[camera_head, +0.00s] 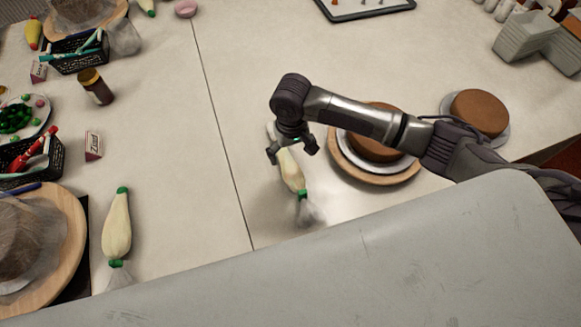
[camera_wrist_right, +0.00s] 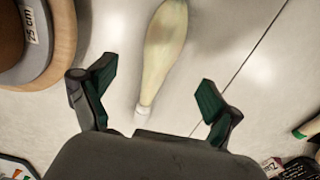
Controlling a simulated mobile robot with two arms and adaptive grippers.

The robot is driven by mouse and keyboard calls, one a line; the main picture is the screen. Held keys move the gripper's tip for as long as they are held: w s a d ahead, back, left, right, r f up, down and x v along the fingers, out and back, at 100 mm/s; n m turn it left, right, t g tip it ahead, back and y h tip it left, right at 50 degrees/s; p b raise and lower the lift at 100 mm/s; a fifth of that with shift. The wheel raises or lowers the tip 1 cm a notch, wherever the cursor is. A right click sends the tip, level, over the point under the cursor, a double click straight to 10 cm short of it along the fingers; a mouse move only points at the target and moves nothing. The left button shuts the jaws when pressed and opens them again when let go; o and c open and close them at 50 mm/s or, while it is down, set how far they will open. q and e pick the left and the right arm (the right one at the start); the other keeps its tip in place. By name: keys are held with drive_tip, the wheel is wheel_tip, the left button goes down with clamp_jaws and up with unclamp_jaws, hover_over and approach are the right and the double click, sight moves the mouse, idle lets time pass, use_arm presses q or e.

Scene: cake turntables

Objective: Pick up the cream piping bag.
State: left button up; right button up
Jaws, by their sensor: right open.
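A cream piping bag (camera_head: 291,172) lies on the table under my right gripper (camera_head: 291,156). Its body is pale yellow, with a green ring and a clear end toward the front edge; the gripper hides part of it. In the right wrist view the same piping bag (camera_wrist_right: 166,45) lies ahead, its narrow white tip between the two open fingers of my right gripper (camera_wrist_right: 154,95). I cannot tell the fingers' height over the bag; they do not close on it. A second cream piping bag (camera_head: 116,226) lies at the left, apart from the gripper. My left gripper is out of view.
A brown cake (camera_head: 376,133) on a turntable (camera_head: 345,172) stands close right of the gripper, under my arm. Another cake (camera_head: 480,111) is farther right. Black baskets (camera_head: 80,58), a jar (camera_head: 95,86) and a covered turntable (camera_head: 66,255) crowd the left. The middle table is clear.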

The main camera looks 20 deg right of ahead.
sight(291, 166)
wheel_tip(291, 166, down, 2)
drive_tip(key=shift+w+f, duration=0.15)
drive_tip(key=shift+f, duration=0.6)
wheel_tip(291, 166, down, 4)
drive_tip(key=shift+a+r+p, duration=0.1)
drive_tip(key=shift+r+p, duration=0.1)
drive_tip(key=shift+p, duration=0.35)
drive_tip(key=shift+f, duration=0.55)
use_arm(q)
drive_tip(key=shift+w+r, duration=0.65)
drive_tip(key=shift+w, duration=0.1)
use_arm(e)
drive_tip(key=shift+c, duration=1.1)
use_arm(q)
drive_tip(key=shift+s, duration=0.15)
use_arm(e)
drive_tip(key=shift+r, duration=0.1)
drive_tip(key=c, duration=0.6)
